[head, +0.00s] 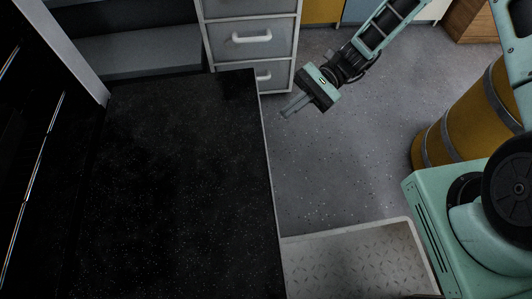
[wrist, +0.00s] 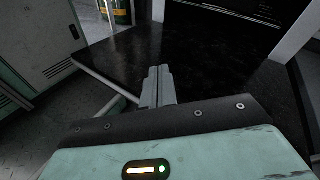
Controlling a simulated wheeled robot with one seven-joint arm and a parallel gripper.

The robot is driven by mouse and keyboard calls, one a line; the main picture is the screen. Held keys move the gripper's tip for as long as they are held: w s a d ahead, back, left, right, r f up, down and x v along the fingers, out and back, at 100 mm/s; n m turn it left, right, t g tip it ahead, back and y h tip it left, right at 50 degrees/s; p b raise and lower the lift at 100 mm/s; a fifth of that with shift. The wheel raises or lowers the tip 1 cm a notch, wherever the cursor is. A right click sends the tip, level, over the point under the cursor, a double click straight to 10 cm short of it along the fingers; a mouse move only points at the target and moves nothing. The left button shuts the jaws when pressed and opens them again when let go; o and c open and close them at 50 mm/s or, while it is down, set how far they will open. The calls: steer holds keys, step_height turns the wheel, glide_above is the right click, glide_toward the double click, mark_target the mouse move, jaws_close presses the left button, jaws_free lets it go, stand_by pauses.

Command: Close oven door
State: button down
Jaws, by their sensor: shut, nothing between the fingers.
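A broad flat black speckled panel (head: 175,190) with a thin pale right edge fills the left half of the head view. It reaches out level from a dark upright front with shiny strips (head: 38,160). It may be the oven door lowered open, but I cannot tell for certain; no hinge or handle shows clearly. In the wrist view the black panel (wrist: 125,50) lies beyond the fingers. My gripper (head: 288,112) is shut and empty, just right of the panel's far right edge, fingers pointing left and down. Any contact with the panel cannot be judged.
A grey drawer cabinet (head: 250,42) stands behind the panel's far end. A yellow barrel (head: 455,125) stands at the right. A pale tread-patterned surface (head: 350,270) is at the bottom. Speckled grey floor (head: 345,150) is open between panel and barrel.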

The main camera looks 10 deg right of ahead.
steer(key=w+d+f+m+t+y+b, duration=0.2)
steer(key=w+f+m+t+y+b, duration=0.25)
steer(key=f, duration=0.75)
steer(key=w+d+f+m+t+y+b, duration=0.15)
steer(key=f+m+t+b, duration=0.45)
steer(key=f, duration=0.6)
steer(key=a+r+g+b, duration=0.2)
steer(key=a+b, duration=0.3)
steer(key=a, duration=0.4)
steer(key=shift+s+r+n+y, duration=0.2)
steer(key=shift+n+y, duration=0.15)
steer(key=shift+y, duration=0.05)
steer(key=shift+r, duration=0.15)
